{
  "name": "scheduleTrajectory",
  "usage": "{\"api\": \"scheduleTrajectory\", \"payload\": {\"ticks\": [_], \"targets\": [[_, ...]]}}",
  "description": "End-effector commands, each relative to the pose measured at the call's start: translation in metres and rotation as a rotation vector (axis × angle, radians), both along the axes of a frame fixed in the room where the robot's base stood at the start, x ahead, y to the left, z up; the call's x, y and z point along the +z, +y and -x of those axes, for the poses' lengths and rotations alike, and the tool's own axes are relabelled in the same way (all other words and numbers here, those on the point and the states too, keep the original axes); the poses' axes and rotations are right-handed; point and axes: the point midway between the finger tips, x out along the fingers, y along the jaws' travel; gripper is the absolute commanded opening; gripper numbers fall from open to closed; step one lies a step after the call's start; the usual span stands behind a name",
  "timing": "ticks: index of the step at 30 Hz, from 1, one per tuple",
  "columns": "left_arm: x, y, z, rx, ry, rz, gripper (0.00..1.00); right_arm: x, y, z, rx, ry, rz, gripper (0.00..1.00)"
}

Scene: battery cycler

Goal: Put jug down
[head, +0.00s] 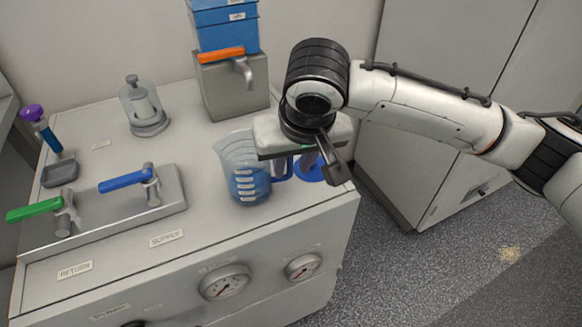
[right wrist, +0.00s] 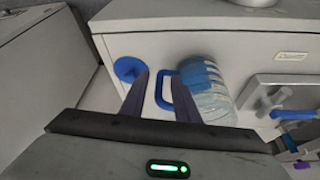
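The clear jug (head: 241,172) with blue contents and a blue handle is upright over the front right of the cabinet top (head: 205,165). It appears to rest there. My right gripper (head: 294,166) is to the right of the jug, at handle height. In the right wrist view the jug (right wrist: 208,95) is right of the fingers. Its blue handle (right wrist: 159,90) shows between the two spread fingertips (right wrist: 161,77), with a gap beside the left finger. The right finger overlaps the handle's loop. My left gripper is in neither view.
A blue disc (head: 310,170) lies right of the jug near the cabinet's edge. A grey block with an orange lever (head: 221,54) stands behind. Blue (head: 125,181) and green (head: 35,210) valve levers are at left. A glass-domed fitting (head: 145,110) stands behind them.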

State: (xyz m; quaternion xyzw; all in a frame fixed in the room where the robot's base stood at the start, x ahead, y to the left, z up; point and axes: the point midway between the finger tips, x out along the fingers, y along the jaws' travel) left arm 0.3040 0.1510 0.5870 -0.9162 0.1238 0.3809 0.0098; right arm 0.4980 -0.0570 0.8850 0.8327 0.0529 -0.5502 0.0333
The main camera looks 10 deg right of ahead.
Motion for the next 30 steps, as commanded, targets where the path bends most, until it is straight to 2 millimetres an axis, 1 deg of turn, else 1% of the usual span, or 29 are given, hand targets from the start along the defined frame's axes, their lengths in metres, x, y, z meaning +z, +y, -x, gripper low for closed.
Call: {"api": "scheduleTrajectory", "payload": {"ticks": [1, 6, 9, 12, 18, 30], "targets": [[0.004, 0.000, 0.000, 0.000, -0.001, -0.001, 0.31, 0.014, 0.000, 0.004, 0.002, -0.003, -0.002, 0.28], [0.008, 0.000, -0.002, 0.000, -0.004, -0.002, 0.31, 0.048, -0.002, 0.019, 0.001, -0.003, -0.001, 0.28], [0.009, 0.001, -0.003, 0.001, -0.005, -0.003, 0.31, 0.064, -0.003, 0.026, 0.000, -0.002, -0.001, 0.28], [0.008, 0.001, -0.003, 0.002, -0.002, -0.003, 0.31, 0.076, -0.004, 0.031, -0.001, -0.002, -0.001, 0.28], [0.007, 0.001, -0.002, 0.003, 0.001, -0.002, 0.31, 0.085, -0.005, 0.036, -0.001, 0.000, 0.000, 0.28], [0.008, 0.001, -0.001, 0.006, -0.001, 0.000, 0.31, 0.085, -0.005, 0.036, -0.001, 0.000, 0.000, 0.28]]}}
